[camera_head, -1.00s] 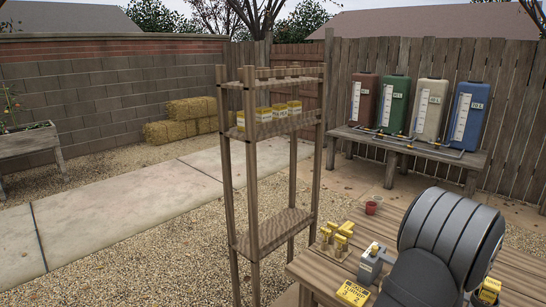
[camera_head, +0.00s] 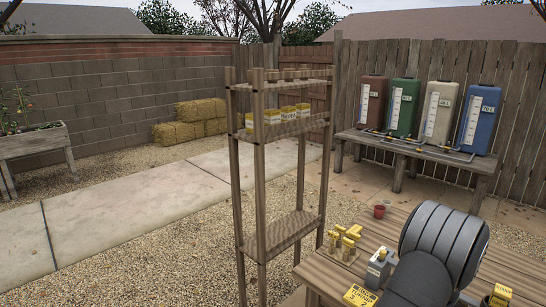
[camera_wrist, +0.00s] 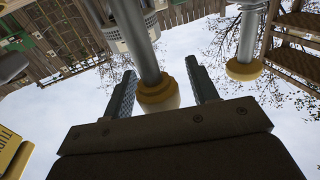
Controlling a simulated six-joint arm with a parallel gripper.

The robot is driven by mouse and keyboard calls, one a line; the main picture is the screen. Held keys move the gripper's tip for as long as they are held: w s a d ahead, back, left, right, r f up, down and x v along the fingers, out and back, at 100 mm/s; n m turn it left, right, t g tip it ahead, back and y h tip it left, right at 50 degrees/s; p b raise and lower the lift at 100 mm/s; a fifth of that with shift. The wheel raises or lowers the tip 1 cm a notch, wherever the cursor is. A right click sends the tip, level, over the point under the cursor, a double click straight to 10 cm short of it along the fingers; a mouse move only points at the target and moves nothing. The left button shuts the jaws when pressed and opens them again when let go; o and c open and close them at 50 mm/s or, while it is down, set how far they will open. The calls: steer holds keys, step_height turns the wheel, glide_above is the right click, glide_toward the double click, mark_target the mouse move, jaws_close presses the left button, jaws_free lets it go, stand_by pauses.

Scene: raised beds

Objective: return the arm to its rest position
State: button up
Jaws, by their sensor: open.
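My arm (camera_head: 442,245) shows in the head view as a dark grey ribbed link over the right part of the wooden table (camera_head: 335,272). My gripper is hidden in that view. In the wrist view my gripper (camera_wrist: 161,68) has its two dark fingers spread apart. A grey rod with a yellow end (camera_wrist: 156,92) shows between the fingers; I cannot tell how far from them it is. The wrist view is upside down, with sky at the bottom and the fence at the top.
A tall wooden shelf (camera_head: 290,228) with yellow boxes (camera_head: 292,112) stands left of the table. Yellow-topped pieces (camera_head: 344,240), a grey device (camera_head: 378,268), a yellow card (camera_head: 360,296) and a red pot (camera_head: 379,211) are on the table. Coloured tanks (camera_head: 440,112) stand behind on a bench (camera_head: 410,150).

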steer(key=v, duration=1.7)
steer(key=x, duration=1.7)
steer(key=s+a+n+t+y, duration=0.1)
steer(key=s+a+y, duration=0.1)
steer(key=s, duration=0.6)
steer(key=s+a+n+t+y, duration=0.1)
steer(key=s+a+n+y, duration=0.15)
steer(key=s, duration=0.65)
steer(key=shift+w+a+r+m+h, duration=0.1)
steer(key=shift+w+r+m+h, duration=0.4)
steer(key=shift+w, duration=0.3)
steer(key=shift+w+d+r+m+h, duration=0.1)
steer(key=shift+w+r+m+h, duration=0.15)
steer(key=shift+w+h, duration=0.45)
steer(key=shift+w+a+r+m+h, duration=0.1)
steer(key=shift+w+r+m+h, duration=0.3)
steer(key=shift+w, duration=0.45)
